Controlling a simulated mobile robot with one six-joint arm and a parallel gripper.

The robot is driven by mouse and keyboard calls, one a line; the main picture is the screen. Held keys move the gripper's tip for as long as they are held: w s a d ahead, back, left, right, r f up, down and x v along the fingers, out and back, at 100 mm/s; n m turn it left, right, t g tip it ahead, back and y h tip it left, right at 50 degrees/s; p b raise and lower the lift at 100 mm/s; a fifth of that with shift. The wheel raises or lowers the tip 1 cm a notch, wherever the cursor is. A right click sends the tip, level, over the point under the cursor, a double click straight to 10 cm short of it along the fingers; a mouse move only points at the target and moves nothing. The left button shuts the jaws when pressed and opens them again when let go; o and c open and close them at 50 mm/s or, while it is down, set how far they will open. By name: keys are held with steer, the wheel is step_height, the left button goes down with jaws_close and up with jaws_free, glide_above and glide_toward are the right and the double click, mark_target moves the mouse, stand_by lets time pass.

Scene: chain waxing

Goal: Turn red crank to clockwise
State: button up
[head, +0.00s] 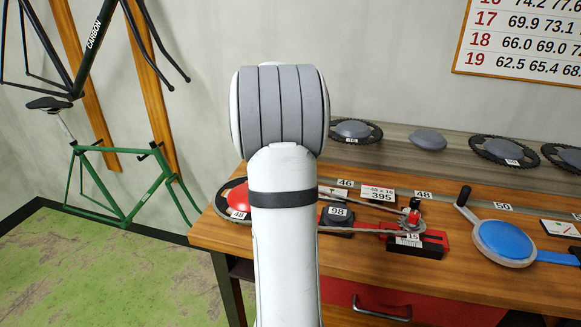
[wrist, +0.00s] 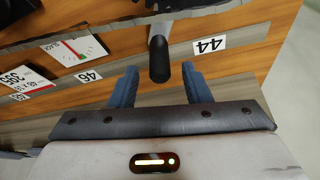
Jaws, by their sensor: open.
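The red crank (head: 238,198) sits on the left end of the bench in the head view, a red dome with a dark rim and a "48"-like label. My arm hides its right side. In the wrist view a dark upright crank handle (wrist: 158,58) stands between and just beyond the fingertips of my gripper (wrist: 160,69). It appears to be the red crank's handle, but the red dome is not visible there. The two blue-grey fingers are open, one on each side of the handle, with gaps. My gripper is hidden behind my arm in the head view.
A black weight block (head: 338,215) and a red-and-black device (head: 414,240) stand right of my arm. A blue crank (head: 505,240) is farther right. A green bike frame (head: 110,185) hangs left of the bench.

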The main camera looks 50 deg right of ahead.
steer(key=shift+v, duration=1.65)
steer(key=a+n, duration=0.1)
steer(key=a, duration=0.3)
steer(key=a+r+n, duration=0.1)
steer(key=a, duration=0.3)
steer(key=a+n+y, duration=0.1)
steer(key=a, duration=0.4)
steer(key=shift+r+n+t, duration=0.35)
steer(key=shift+n+t, duration=0.05)
steer(key=s+a+f+n+y, duration=0.1)
steer(key=s+a+n, duration=0.2)
steer(key=a, duration=0.6)
steer(key=s+a+f+n+y, duration=0.1)
steer(key=s+a+n, duration=0.3)
steer(key=s+a, duration=0.4)
steer(key=s+a+f+n+y+p, duration=0.1)
steer(key=s+a+n, duration=0.3)
steer(key=a, duration=0.6)
steer(key=shift+s+f+t, duration=0.3)
steer(key=shift+s+f, duration=0.4)
steer(key=shift+s, duration=0.1)
